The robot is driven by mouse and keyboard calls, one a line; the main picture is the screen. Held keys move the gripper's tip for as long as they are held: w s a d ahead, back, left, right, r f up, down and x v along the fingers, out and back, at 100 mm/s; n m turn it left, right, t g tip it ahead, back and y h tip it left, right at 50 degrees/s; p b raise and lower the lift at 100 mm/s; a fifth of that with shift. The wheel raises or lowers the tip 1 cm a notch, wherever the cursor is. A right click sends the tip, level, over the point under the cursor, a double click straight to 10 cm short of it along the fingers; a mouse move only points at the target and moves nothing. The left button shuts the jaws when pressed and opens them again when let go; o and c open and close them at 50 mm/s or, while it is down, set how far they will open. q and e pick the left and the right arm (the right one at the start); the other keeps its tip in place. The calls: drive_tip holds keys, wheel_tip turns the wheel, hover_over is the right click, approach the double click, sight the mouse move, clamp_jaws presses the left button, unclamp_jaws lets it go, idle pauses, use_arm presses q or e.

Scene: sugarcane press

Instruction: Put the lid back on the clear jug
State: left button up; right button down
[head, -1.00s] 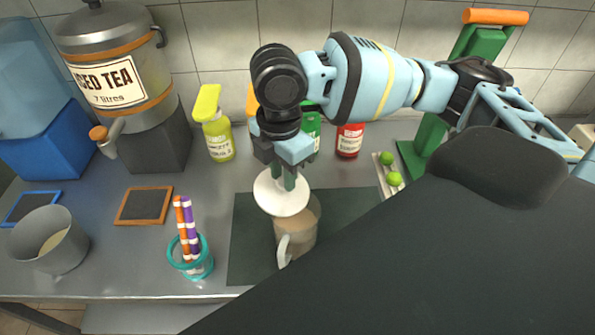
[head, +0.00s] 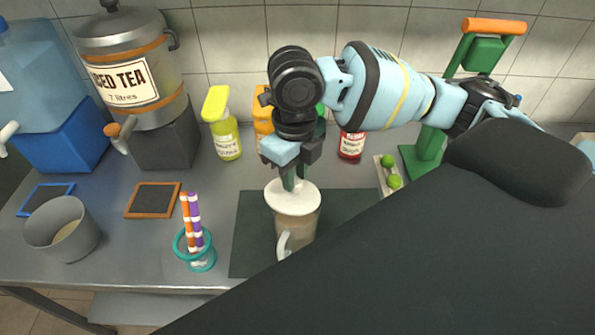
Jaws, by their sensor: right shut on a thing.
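The clear jug (head: 296,229) stands on the dark mat (head: 254,240). It holds a brownish liquid, and its handle points toward the front. My right gripper (head: 291,182) is above the jug, pointing down, with its fingers shut on the middle of the white round lid (head: 276,197). The lid lies level over the jug's mouth and covers it. I cannot tell whether it rests fully on the rim or sits slightly above it. My left gripper is not in view.
A teal-ringed holder (head: 202,259) with striped sticks stands left of the mat. A grey pot (head: 62,229) is at far left. Spray bottle (head: 224,128), red bottle (head: 351,145) and tea urn (head: 133,75) stand behind. Green limes (head: 393,181) lie on a tray to the right.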

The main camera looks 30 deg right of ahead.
sight(297, 181)
drive_tip(key=shift+n, duration=0.4)
drive_tip(key=shift+f, duration=0.1)
drive_tip(key=shift+f, duration=1.9)
drive_tip(key=shift+s+f, duration=0.1)
drive_tip(key=shift+f, duration=0.4)
drive_tip(key=shift+s+f+b, duration=0.35)
drive_tip(key=shift+f, duration=0.4)
drive_tip(key=shift+w+f, duration=0.25)
drive_tip(key=shift+f, duration=0.1)
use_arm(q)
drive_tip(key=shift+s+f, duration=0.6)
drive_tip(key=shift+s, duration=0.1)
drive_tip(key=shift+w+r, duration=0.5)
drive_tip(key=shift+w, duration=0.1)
use_arm(e)
drive_tip(key=shift+d+r, duration=0.35)
drive_tip(key=shift+r, duration=0.05)
use_arm(q)
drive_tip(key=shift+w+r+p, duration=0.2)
drive_tip(key=shift+p, duration=0.15)
use_arm(e)
drive_tip(key=shift+w+a+r, duration=0.15)
drive_tip(key=shift+w+r, duration=0.05)
drive_tip(key=shift+r, duration=0.35)
